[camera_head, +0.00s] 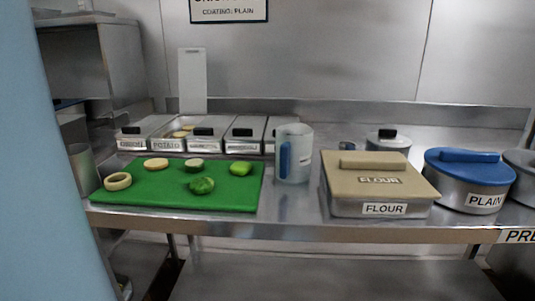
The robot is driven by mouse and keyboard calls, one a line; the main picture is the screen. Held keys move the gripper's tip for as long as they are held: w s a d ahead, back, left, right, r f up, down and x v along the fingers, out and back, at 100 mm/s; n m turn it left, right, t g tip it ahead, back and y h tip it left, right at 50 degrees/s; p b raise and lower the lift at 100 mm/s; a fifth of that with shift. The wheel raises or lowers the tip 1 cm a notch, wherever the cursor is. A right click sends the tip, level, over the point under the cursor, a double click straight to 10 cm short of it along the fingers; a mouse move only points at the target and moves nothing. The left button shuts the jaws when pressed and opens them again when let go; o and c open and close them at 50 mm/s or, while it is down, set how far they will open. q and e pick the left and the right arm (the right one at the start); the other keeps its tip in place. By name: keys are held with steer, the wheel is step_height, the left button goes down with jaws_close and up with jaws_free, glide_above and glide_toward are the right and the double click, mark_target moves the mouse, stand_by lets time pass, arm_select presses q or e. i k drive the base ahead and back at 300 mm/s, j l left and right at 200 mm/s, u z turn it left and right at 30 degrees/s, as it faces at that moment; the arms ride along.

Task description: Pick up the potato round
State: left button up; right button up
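A pale tan disc with a browner edge (156,163), which looks like the potato round, lies flat at the back left of the green cutting board (225,195). A pale ring, likely onion (118,181), lies at the board's left edge, in front and to the left of the disc. A round slice with a dark green rim (194,165) lies to the disc's right. Two green pieces, one at the front middle (202,186) and one at the right (240,169), are also on the board. Neither gripper is in view.
Labelled steel bins stand behind the board, including an open POTATO bin (167,146) with pale slices inside. A pitcher (294,153), the FLOUR box (375,182) and a blue-lidded PLAIN pot (468,180) stand to the right. A pale blue surface blocks the left edge.

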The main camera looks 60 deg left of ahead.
mark_target(159, 163)
steer(key=u, duration=2.6)
